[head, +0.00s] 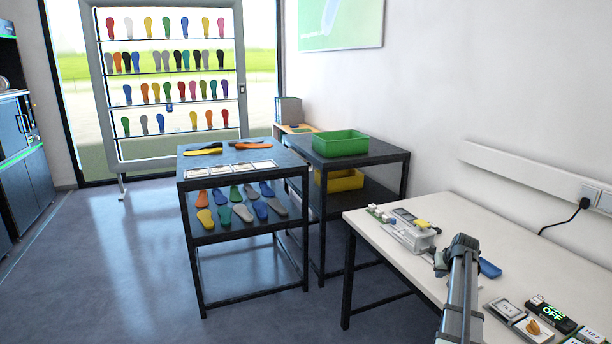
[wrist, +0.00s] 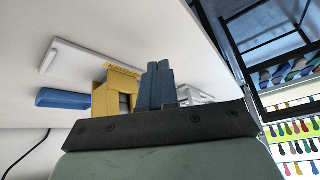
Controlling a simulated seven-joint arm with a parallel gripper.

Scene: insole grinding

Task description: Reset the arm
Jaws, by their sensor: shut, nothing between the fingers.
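My gripper shows in the wrist view (wrist: 157,68) as two blue-grey fingers pressed together, with nothing between them. In the head view my arm reaches up over the white table (head: 375,225) at the lower right, and its dark end is beside the small machine (head: 415,234). The fingertips cannot be made out there. The wrist view is tilted, and a yellow block (wrist: 101,101) shows just left of the fingers. I cannot tell whether the fingers touch anything.
A blue piece (head: 489,268) lies right of my arm, with a small display reading OFF (head: 552,313) nearer the front. A dark shelf with insoles (head: 217,298), a green bin (head: 340,144) and a yellow bin (head: 345,181) stand left of the table. An insole rack (head: 246,128) is behind.

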